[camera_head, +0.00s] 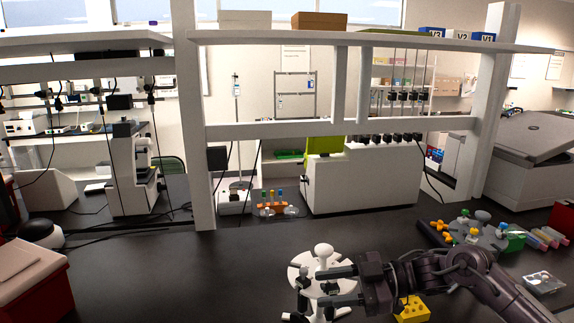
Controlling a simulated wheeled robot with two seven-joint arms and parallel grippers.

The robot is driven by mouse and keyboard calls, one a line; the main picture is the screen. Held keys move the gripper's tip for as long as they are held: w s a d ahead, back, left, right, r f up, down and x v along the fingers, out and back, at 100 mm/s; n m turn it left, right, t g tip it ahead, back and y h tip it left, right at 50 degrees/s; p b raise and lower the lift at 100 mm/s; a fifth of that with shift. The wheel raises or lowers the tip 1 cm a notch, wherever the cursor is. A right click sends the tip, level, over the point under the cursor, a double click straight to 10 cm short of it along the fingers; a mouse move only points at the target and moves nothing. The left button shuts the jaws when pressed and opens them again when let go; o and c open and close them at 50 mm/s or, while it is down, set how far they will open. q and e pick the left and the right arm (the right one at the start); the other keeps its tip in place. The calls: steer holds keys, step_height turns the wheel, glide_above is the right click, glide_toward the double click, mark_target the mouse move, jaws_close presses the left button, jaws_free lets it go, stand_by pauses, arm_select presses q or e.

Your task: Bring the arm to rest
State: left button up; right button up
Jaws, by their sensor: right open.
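My right arm comes in from the lower right. Its dark gripper (303,289) points left, low in the middle of the head view. The two fingers are apart, and I see nothing held between them. A white round stand (308,262) with a knobbed top is at the gripper, partly hidden behind the fingers. I cannot tell whether the fingers touch it. My left gripper does not show.
A yellow block (411,309) lies under my right forearm. A grey rotor-like rack (478,232) with coloured pieces is to the right. An orange tube rack (273,208) and a white machine (368,178) stand behind. A red box (38,287) is at left. The left-centre black bench (180,275) is clear.

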steer(key=s+a+f+m+t+h, duration=0.2)
steer(key=a+f+m+t+h, duration=0.25)
steer(key=a+f+t, duration=0.4)
steer(key=s+d+f+m+g+h, duration=0.3)
steer(key=s+d+f+m+h, duration=0.3)
steer(key=s+d, duration=0.45)
steer(key=s+d+f+m+g+h, duration=0.3)
steer(key=s+d+f+m+h, duration=0.2)
steer(key=s+d+m, duration=0.5)
step_height(320, 180, down, 39)
steer(key=s+a+n+b, duration=0.1)
steer(key=s+n+b, duration=0.15)
steer(key=b, duration=0.85)
arm_select(q)
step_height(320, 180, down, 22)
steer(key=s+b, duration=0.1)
steer(key=b, duration=1)
arm_select(e)
steer(key=s+d+f, duration=0.1)
steer(key=s+f, duration=0.5)
steer(key=f, duration=0.4)
steer(key=s+d+f+g, duration=0.1)
steer(key=s+f, duration=0.6)
steer(key=f, duration=0.3)
steer(key=s+d+f+g, duration=0.1)
steer(key=s+f, duration=0.5)
steer(key=f, duration=0.5)
steer(key=shift+s+d, duration=0.2)
steer(key=shift+s, duration=0.2)
